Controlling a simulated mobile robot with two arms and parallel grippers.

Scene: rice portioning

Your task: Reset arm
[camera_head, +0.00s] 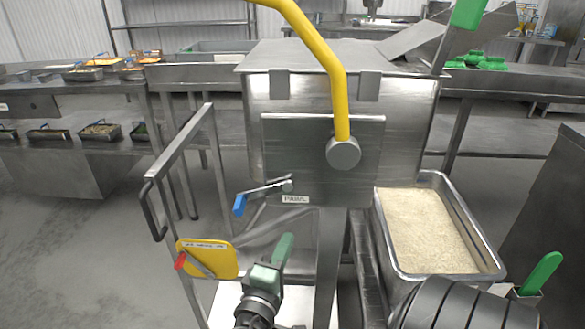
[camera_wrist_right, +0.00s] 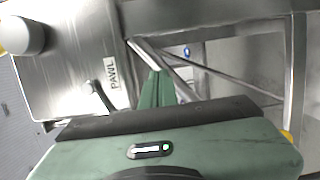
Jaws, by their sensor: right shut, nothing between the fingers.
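My right gripper (camera_head: 285,243) reaches up from the bottom middle of the head view. Its green fingers are shut together and hold nothing. In the right wrist view its closed fingers (camera_wrist_right: 158,80) point towards the frame beside the machine. The gripper is in front of and below the steel machine (camera_head: 280,110), apart from its blue-tipped lever (camera_head: 239,205) as far as I can tell. The label PAWL (camera_head: 296,199) is by the lever and also shows in the right wrist view (camera_wrist_right: 113,71). My left gripper is not in view.
A steel pan of rice (camera_head: 425,230) stands right of the machine. A yellow curved handle (camera_head: 325,60) rises in front of the machine. A yellow plate with a red tip (camera_head: 208,258) is left of the gripper, on a steel frame (camera_head: 180,150). A green handle (camera_head: 541,273) stands at lower right.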

